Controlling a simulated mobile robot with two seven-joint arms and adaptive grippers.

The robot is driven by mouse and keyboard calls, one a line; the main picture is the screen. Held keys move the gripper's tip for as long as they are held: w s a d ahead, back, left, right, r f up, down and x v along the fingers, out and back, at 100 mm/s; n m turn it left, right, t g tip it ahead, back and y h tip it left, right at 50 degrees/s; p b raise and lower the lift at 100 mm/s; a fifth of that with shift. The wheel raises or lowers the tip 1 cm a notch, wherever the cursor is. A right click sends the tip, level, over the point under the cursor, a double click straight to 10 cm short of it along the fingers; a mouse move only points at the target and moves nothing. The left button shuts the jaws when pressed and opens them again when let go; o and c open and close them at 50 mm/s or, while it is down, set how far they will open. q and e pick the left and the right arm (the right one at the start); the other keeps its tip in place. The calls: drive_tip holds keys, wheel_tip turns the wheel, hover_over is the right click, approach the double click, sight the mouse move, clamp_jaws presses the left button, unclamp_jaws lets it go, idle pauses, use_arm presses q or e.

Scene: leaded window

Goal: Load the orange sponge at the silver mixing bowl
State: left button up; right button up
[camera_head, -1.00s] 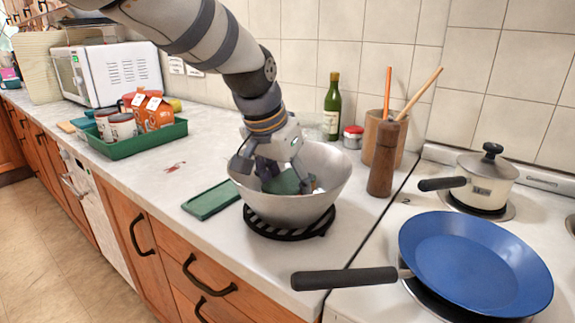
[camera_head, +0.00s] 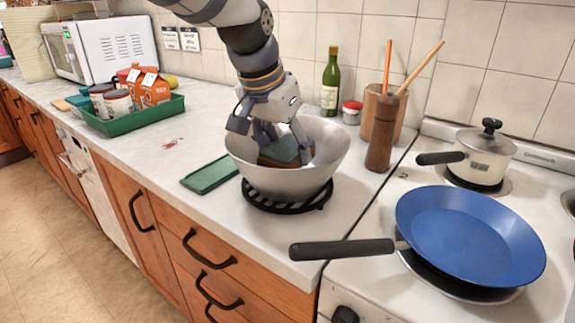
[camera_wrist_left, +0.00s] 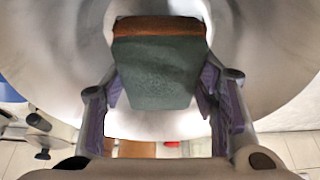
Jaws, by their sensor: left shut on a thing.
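The sponge (camera_head: 284,151) shows a dark green face and a brownish-orange edge and lies within the silver mixing bowl (camera_head: 290,182). My left gripper (camera_head: 282,141) reaches down into the bowl and is shut on the sponge. In the left wrist view, the sponge (camera_wrist_left: 157,75) sits between the two fingers, with its green face toward the camera and its orange layer at the top. The pale inner wall of the bowl (camera_wrist_left: 265,50) surrounds it. Whether the sponge touches the bowl cannot be told. My right gripper is not in view.
The bowl stands on a black striped trivet (camera_head: 260,202). A green tray (camera_head: 211,174) lies to its left; a pepper mill (camera_head: 381,140), bottle (camera_head: 331,85) and red-lidded jar (camera_head: 351,114) stand right and behind. A blue pan (camera_head: 470,240) sits on the stove. A green crate (camera_head: 130,124) stands further left.

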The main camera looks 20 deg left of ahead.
sight(286, 147)
use_arm(q)
drive_tip(key=shift+r, duration=4.55)
wheel_tip(286, 147, up, 4)
